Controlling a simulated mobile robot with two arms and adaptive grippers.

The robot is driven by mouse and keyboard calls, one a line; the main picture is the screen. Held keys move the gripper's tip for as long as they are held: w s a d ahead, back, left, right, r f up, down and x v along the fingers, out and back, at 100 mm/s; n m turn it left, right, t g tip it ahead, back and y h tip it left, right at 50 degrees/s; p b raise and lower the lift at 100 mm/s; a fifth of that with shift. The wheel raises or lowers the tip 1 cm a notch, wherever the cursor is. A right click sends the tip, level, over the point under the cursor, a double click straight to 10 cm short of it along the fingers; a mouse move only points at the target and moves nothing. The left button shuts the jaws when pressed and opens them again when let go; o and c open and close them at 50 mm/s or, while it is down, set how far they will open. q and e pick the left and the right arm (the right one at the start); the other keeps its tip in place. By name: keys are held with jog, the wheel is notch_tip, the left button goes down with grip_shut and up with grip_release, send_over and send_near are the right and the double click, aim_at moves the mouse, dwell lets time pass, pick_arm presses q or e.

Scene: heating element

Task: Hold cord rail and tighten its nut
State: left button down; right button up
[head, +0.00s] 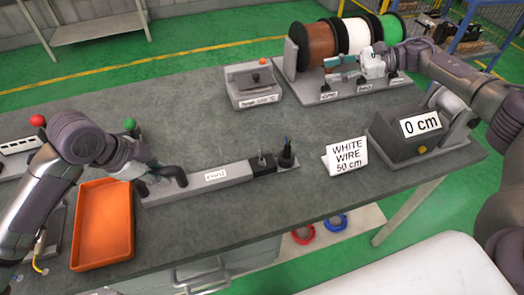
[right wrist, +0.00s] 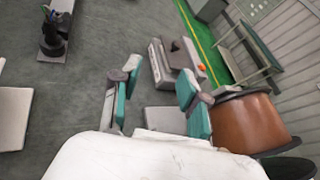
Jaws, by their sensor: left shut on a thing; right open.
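The grey rail (head: 215,180) with a white label, too small to read, lies on the bench left of centre. I take it as the cord rail. A black block (head: 262,164) and a black upright fitting (head: 287,156) stand at its right end. I cannot make out a separate nut. My left gripper (head: 168,177) is shut on the rail near its left end. My right gripper (head: 350,68) is open and empty in front of the wire spools, away from the rail. Its teal-padded fingers stand apart in the right wrist view (right wrist: 157,97).
An orange tray (head: 103,220) lies at the front left. A grey device with a knob (head: 255,84) stands at the back. Brown (head: 313,45), white (head: 355,36) and green (head: 391,29) spools stand behind. A "WHITE WIRE 50 cm" sign (head: 345,157) and a "0 cm" box (head: 405,137) are at right.

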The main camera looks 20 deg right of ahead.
jog(key=s+a+n+g+h, duration=0.2)
jog(key=a+n+g, duration=0.55)
jog(key=a, duration=0.85)
jog(key=n+g+h, duration=0.3)
jog(key=n+h, duration=0.5)
jog(key=h, duration=0.1)
send_near(261, 160)
jog(key=x, duration=0.8)
